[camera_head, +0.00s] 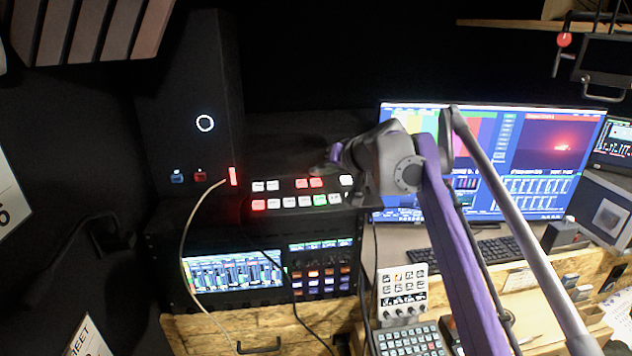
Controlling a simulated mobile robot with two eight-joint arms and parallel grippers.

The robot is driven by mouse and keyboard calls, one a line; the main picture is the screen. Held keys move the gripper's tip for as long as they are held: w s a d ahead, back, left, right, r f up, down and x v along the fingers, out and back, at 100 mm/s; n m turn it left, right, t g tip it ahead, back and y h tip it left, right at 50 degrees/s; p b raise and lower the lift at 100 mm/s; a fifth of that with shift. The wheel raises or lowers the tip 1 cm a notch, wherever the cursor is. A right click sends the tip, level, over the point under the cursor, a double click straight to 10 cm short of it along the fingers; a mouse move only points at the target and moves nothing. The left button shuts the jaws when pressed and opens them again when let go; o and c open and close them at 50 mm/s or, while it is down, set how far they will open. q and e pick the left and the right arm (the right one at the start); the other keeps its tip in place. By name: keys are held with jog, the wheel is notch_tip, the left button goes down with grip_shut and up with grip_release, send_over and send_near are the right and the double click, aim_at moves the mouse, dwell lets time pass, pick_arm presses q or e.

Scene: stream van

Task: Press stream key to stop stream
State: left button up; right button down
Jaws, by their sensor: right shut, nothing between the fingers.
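A dark switcher panel (283,197) with two rows of lit keys sits left of the middle. Its upper row shows white keys at the left, two red keys (309,183) and a white key (346,180) at the right. Its lower row has a red key (259,205), several white keys and a green key (320,200). The labels are too small to read, so I cannot tell which is the stream key. My right gripper (324,170) is shut and empty at the upper row, close to the red keys; I cannot tell if it touches. My left gripper is out of view.
A large monitor (545,150) stands right, behind my right arm, with a keyboard (480,252) below. A black tower (188,100) stands left; a pale cable (183,250) hangs in front. Below the panel are a lit audio screen (233,271) and a small white controller (402,290).

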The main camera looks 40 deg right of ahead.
aim_at(320, 193)
jog(key=shift+f, duration=0.1)
dwell(0.6)
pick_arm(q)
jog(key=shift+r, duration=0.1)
pick_arm(e)
jog(key=shift+w+f, duration=0.1)
jog(key=shift+f, duration=0.2)
jog(key=shift+w+d+f, duration=0.1)
jog(key=shift+f, duration=0.3)
dwell(0.4)
dwell(0.4)
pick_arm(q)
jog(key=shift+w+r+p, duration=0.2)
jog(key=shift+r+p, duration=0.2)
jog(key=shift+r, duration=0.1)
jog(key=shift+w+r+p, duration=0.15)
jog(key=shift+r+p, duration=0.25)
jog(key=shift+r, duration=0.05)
pick_arm(e)
jog(key=shift+r, duration=0.8)
jog(key=shift+s, duration=0.2)
